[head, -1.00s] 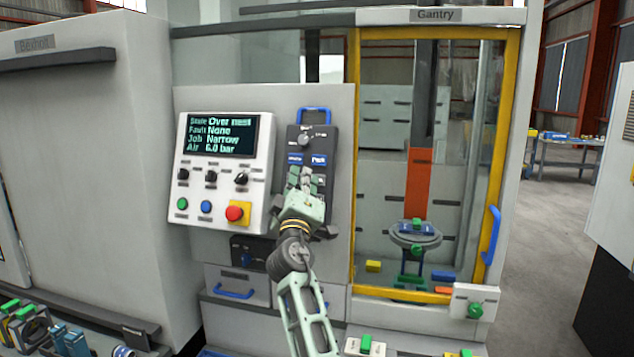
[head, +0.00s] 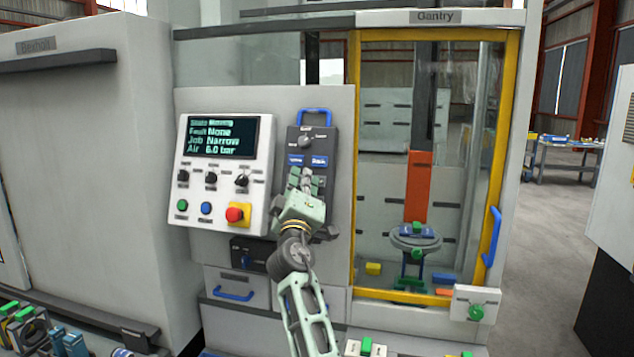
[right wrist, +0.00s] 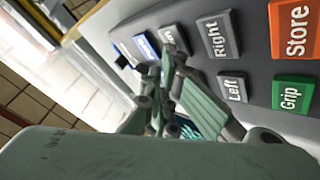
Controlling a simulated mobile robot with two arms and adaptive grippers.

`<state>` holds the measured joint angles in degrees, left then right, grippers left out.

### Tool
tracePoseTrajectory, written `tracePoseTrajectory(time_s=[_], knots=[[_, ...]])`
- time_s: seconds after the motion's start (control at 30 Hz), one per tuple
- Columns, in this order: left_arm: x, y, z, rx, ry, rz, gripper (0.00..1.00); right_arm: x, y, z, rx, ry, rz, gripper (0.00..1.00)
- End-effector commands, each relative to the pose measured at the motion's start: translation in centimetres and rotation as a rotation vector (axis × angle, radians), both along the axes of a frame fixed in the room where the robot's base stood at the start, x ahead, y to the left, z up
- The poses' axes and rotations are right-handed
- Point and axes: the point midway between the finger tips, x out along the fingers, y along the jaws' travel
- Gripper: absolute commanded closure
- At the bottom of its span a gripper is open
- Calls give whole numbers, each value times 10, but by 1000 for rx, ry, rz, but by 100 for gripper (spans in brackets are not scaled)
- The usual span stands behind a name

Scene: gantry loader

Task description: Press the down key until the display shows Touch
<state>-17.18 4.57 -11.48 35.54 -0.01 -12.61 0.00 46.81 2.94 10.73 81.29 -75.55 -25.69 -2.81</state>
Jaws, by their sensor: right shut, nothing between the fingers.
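The control panel's display (head: 222,136) lights up in the head view. Its State line is blurred and seems to read Moving; below are Fault None, Job Narrow, Air 6.0 bar. My right gripper (head: 304,180) is shut and empty, at the keys of the dark pendant (head: 299,141). In the right wrist view its fingertips (right wrist: 172,62) are at a grey key (right wrist: 172,37) whose partly hidden label seems to end in "wn", likely Down. I cannot tell whether they touch it. The Right key (right wrist: 215,37) and Left key (right wrist: 232,87) are beside it. My left gripper is not in view.
Store (right wrist: 293,28) and Grip (right wrist: 290,95) keys lie farther right in the wrist view. A red stop knob (head: 236,214) is left of my right arm. Behind the yellow-framed window, an orange column (head: 418,185) stands above a round grey platform (head: 400,241).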

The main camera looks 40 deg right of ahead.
Motion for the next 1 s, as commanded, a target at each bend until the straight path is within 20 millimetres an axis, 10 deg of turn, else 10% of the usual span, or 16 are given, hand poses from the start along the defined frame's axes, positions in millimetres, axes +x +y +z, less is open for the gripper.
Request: tracePoseTrajectory(time_s=[1.0], knots=[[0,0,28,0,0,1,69,-32,38,18,2,0,2,100]])
